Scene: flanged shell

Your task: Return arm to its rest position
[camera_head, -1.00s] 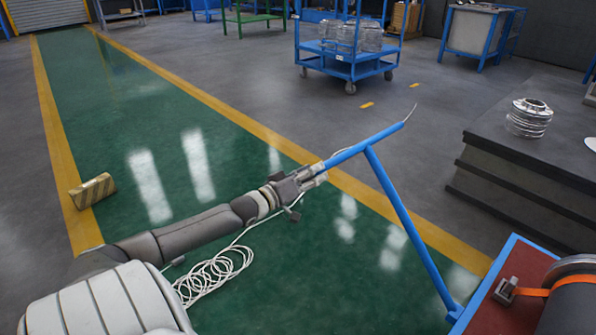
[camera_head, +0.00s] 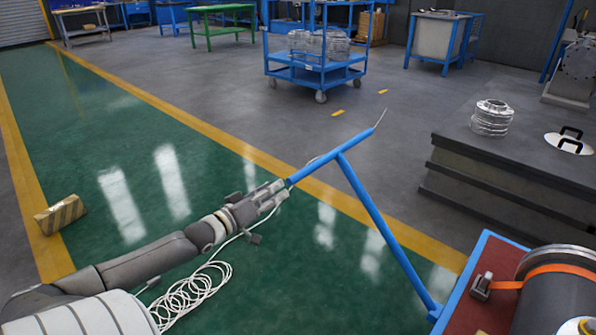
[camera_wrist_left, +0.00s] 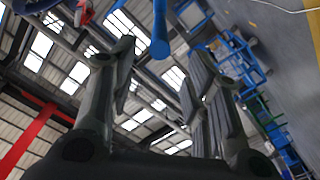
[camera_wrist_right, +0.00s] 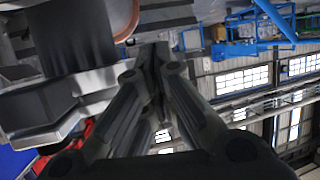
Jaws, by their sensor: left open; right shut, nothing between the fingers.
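My left arm comes in from the lower left of the head view. Its gripper (camera_head: 280,190) is open, by the left end of a blue bar (camera_head: 335,157). In the left wrist view the two fingers of the left gripper (camera_wrist_left: 160,85) stand apart with nothing between them, and the end of the blue bar (camera_wrist_left: 160,40) shows beyond them. Whether the fingers touch the bar cannot be told. My right gripper (camera_wrist_right: 153,55) shows only in the right wrist view. Its fingers meet and hold nothing.
A blue-framed cart with a red top (camera_head: 490,265) carries a dark cylinder (camera_head: 560,300) with an orange strap at lower right. A dark stepped platform (camera_head: 510,165) holds a flanged metal part (camera_head: 492,117). A striped block (camera_head: 60,214) and coiled white cable (camera_head: 195,292) lie on the green floor.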

